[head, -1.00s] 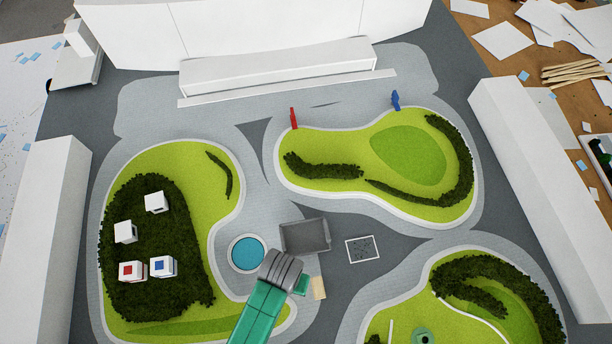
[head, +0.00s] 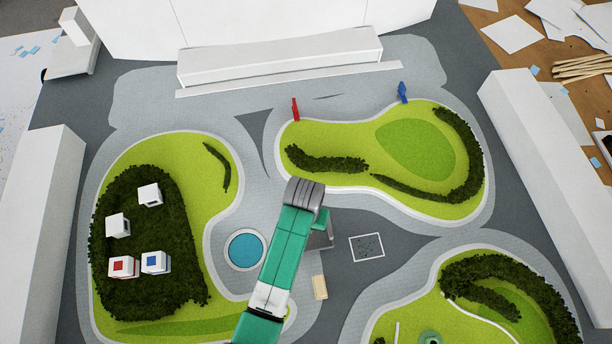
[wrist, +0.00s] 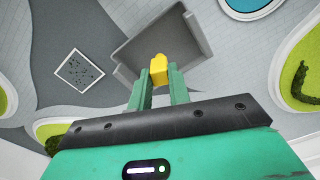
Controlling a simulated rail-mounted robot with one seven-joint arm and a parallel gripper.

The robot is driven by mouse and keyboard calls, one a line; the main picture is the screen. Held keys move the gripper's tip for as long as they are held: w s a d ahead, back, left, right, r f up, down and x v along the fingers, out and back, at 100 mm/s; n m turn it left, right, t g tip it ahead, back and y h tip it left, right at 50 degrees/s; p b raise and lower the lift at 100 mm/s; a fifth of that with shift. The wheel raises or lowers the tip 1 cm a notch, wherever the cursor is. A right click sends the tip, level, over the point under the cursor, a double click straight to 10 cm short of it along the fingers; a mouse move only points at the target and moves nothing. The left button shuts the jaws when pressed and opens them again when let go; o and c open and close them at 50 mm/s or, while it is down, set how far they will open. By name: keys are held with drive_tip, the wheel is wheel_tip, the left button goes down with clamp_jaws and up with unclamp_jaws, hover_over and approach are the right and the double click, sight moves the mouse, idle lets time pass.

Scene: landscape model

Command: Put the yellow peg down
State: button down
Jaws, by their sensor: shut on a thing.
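The yellow peg (wrist: 158,68) shows in the wrist view between the tips of my gripper's two green fingers. My gripper (wrist: 158,86) is shut on it. In that view the peg overlaps a grey open tray (wrist: 186,38); I cannot tell whether it touches the tray. In the head view my green arm and grey wrist cover most of the tray, and only its right part (head: 322,238) shows. The peg and fingertips are hidden there.
A round blue pool (head: 245,250) lies left of my arm, and a dark speckled square (head: 367,247) right of the tray. A beige block (head: 319,288) lies below the tray. White cubes (head: 118,225) stand on the left hedge. Red (head: 295,109) and blue (head: 402,92) pieces stand at the back.

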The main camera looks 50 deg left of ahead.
drive_tip(key=shift+w+a+f, duration=0.1)
drive_tip(key=shift+w+a, duration=0.1)
drive_tip(key=shift+w, duration=0.2)
drive_tip(key=shift+f+b, duration=0.3)
drive_tip(key=shift+f, duration=1.4)
drive_tip(key=c, duration=1.2)
unclamp_jaws()
drive_tip(key=shift+f, duration=0.1)
wheel_tip(320, 180, up, 12)
drive_tip(key=shift+r+p, duration=0.1)
drive_tip(key=shift+p, duration=0.85)
drive_tip(key=shift+w+r, duration=0.1)
